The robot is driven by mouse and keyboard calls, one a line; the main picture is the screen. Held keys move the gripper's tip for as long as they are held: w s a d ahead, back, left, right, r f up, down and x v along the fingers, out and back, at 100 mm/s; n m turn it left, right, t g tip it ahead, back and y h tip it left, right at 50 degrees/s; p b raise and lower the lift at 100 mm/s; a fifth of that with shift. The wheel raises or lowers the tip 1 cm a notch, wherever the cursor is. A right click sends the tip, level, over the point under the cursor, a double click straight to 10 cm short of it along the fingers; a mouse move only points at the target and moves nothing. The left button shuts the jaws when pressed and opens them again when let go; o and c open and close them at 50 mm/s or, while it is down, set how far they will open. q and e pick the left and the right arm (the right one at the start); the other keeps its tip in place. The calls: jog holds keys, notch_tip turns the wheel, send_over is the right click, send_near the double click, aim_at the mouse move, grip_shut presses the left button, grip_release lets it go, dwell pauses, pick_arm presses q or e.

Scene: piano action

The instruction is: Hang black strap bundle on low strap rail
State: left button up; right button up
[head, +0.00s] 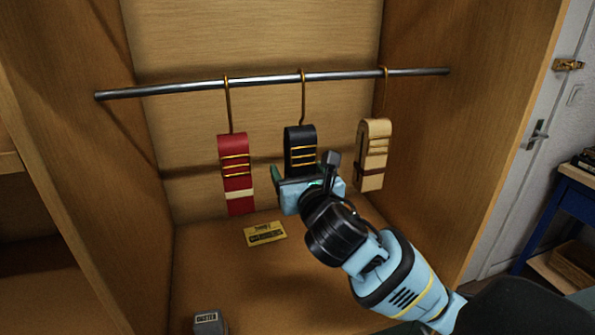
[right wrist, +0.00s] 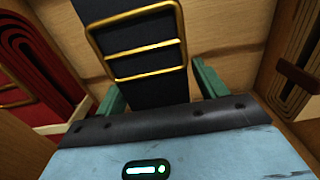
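The black strap bundle (head: 300,141), with gold bands, hangs upright below the metal rail (head: 270,80). Its gold hook (head: 303,95) is over the rail near the middle. My right gripper (head: 305,174) is at the bundle's lower part and hides its bottom end. In the right wrist view the black bundle (right wrist: 146,90) passes between the two green fingers (right wrist: 157,84). Narrow gaps show on both sides, so the fingers are open around it and not pressed on it. My left gripper is not in view.
A red bundle (head: 236,168) hangs to the left and a cream bundle (head: 375,150) hangs close on the right. A yellow card (head: 265,234) and a small grey block (head: 209,321) are on the cabinet floor. Wooden side walls enclose the space.

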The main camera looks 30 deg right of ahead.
jog(key=v, duration=0.7)
jog(key=shift+s, duration=0.4)
jog(key=shift+a+f, duration=0.1)
jog(key=shift+a, duration=0.05)
